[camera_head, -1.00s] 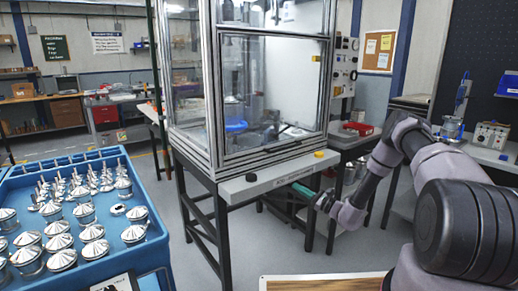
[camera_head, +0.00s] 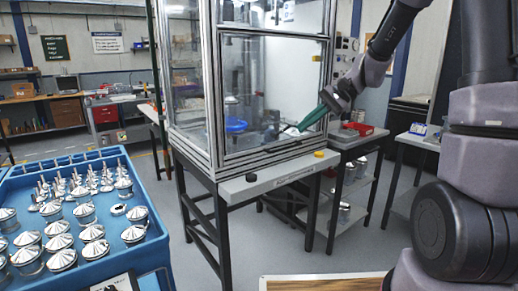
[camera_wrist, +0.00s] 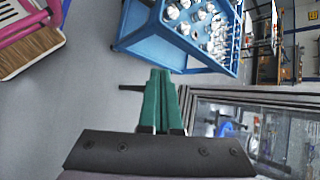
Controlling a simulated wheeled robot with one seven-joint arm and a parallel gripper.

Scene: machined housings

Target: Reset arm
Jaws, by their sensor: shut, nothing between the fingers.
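My gripper (camera_head: 308,121) has green fingers and is in front of the right side of the glass-walled machine enclosure (camera_head: 212,75) in the head view. In the wrist view my gripper (camera_wrist: 160,72) shows its two green fingers side by side, shut and empty. My arm is raised and folded on the right of the head view, with the gripper pointing down and to the left. I cannot tell how close the fingertips are to the glass.
A blue cart (camera_head: 157,234) with several shiny metal housings (camera_head: 92,233) stands at the left. A yellow button (camera_head: 319,154) and a black one (camera_head: 251,177) are on the enclosure's front ledge. A red bin (camera_head: 358,129) sits on a side table. Grey floor between cart and enclosure is clear.

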